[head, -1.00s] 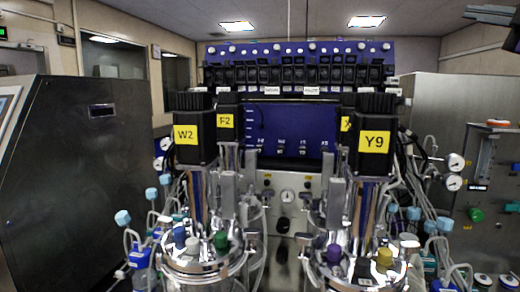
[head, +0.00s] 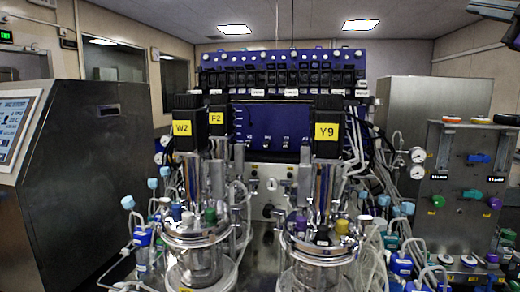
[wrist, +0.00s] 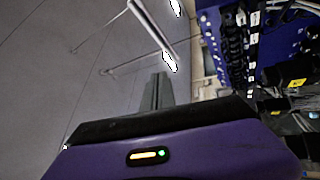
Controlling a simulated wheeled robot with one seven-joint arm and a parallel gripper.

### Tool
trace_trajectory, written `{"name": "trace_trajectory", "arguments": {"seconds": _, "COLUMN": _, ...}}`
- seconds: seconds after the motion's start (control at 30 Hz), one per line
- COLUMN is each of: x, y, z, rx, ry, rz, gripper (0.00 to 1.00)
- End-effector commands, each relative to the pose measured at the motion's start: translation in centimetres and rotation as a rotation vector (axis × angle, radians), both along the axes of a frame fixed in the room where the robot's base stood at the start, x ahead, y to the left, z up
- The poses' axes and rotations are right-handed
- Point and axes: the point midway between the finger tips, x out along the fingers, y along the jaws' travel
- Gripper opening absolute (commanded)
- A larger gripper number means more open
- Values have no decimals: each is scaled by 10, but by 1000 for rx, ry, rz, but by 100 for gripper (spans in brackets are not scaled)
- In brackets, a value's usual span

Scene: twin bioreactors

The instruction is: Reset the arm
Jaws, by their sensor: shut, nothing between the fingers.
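My gripper (wrist: 158,92) shows in the wrist view, its grey fingers together with nothing between them. Its purple body with a small lit indicator fills the bottom of that view. The fingers stand against the grey ceiling, apart from everything. In the head view only a dark part of my arm shows at the top right corner; the fingers cannot be made out there. The twin bioreactors stand ahead: the left vessel (head: 195,262) under a motor labelled W2 (head: 187,122), and the right vessel (head: 318,268) under a motor labelled Y9 (head: 328,125).
The dark blue control rack (head: 280,70) stands behind the vessels; it shows sideways at the wrist view's right edge (wrist: 232,50). A dark cabinet with a screen (head: 85,180) is at left. A steel panel with coloured knobs (head: 465,180) is at right. Tubes and bottles crowd the vessels.

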Motion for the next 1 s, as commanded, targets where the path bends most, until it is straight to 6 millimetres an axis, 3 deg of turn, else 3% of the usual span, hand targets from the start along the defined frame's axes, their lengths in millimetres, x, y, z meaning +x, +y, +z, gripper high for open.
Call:
{"name": "trace_trajectory", "arguments": {"seconds": 0.23, "x": -19, "y": -6, "z": 22, "rx": 150, "ry": -89, "rz": -2, "gripper": 0}}
{"name": "trace_trajectory", "arguments": {"seconds": 0.47, "x": -25, "y": -24, "z": -11, "rx": 351, "ry": -161, "rz": 16, "gripper": 0}}
{"name": "trace_trajectory", "arguments": {"seconds": 0.67, "x": -24, "y": -33, "z": -75, "rx": 545, "ry": -205, "rz": 47, "gripper": 0}}
{"name": "trace_trajectory", "arguments": {"seconds": 0.87, "x": -25, "y": -27, "z": -169, "rx": 762, "ry": -237, "rz": 83, "gripper": 0}}
{"name": "trace_trajectory", "arguments": {"seconds": 1.0, "x": -33, "y": -13, "z": -237, "rx": 892, "ry": -245, "rz": 104, "gripper": 0}}
